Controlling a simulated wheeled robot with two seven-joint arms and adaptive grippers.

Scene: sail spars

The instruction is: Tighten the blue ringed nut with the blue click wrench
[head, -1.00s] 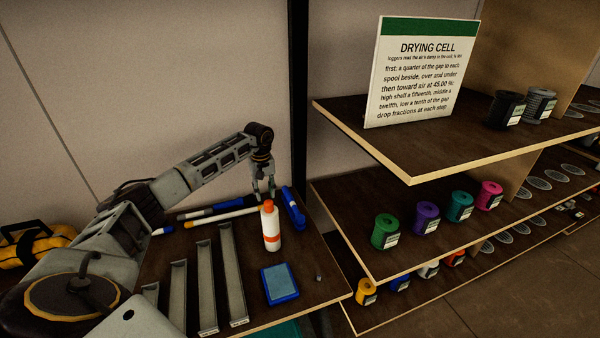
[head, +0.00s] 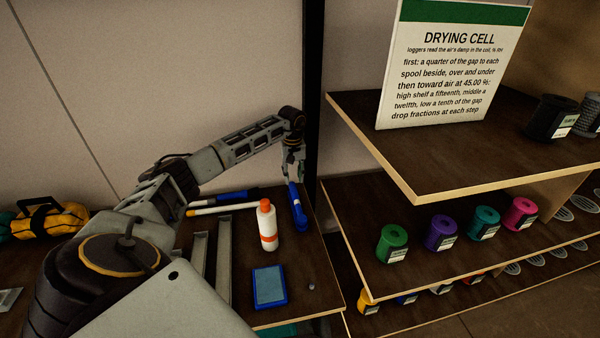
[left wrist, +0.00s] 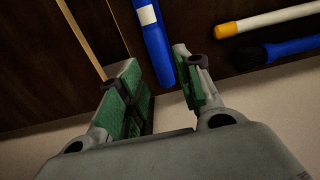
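A blue tool (head: 298,212) with a pale band, which looks like the click wrench, lies on the dark table near its back right corner. My left gripper (head: 292,179) is over its far end. In the left wrist view the blue tool (left wrist: 155,38) runs between the two parted fingers of my left gripper (left wrist: 155,75), which is open. I cannot tell whether either finger touches the tool. I do not see a blue ringed nut in these frames. My right gripper is not in view.
A white bottle with an orange cap (head: 267,228) and a blue pad (head: 269,286) stand close by. A yellow-ended white rod (head: 222,207) lies left of the tool. A dark post (head: 313,90) and shelves with spools (head: 393,243) are at right.

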